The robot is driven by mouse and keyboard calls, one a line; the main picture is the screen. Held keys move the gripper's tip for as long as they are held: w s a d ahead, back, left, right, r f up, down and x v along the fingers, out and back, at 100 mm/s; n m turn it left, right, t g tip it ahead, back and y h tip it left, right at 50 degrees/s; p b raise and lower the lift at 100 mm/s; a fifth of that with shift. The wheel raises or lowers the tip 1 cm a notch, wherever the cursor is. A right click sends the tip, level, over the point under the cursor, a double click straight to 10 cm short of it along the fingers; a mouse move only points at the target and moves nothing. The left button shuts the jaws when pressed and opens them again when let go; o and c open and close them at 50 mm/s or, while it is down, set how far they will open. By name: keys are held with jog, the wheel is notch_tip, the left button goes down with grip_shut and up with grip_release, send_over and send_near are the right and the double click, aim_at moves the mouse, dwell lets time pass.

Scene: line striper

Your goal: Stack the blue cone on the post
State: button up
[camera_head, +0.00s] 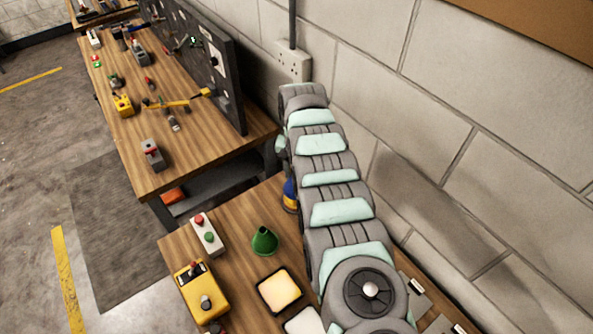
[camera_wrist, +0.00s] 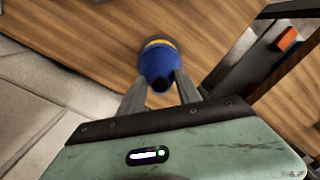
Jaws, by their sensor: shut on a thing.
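The blue cone (camera_wrist: 158,62) is between the two fingers of my gripper (camera_wrist: 160,80) in the wrist view. The gripper is shut on it, near its narrow dark tip. A yellow band and a dark edge show at the cone's far end, over the wooden bench. In the head view the blue cone (camera_head: 290,192) is partly hidden behind my arm, at the bench's back edge, and my gripper is hidden there. I cannot make out the post in either view. I cannot tell whether the cone touches anything below it.
A green cone (camera_head: 264,241) stands on the near bench. Around it are a two-button control box (camera_head: 206,234), a yellow device (camera_head: 201,292) and a dark-rimmed tray (camera_head: 279,291). A second bench (camera_head: 188,143) with tools stands beyond a gap. A block wall (camera_head: 450,110) rises on the right.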

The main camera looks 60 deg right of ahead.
jog(key=shift+f+b, duration=1.8)
jog(key=shift+f, duration=0.3)
jog(key=o, duration=1.3)
jog(key=shift+r, duration=0.1)
jog(key=shift+c, duration=1.4)
notch_tip(320, 180, up, 8)
jog(key=p, duration=0.8)
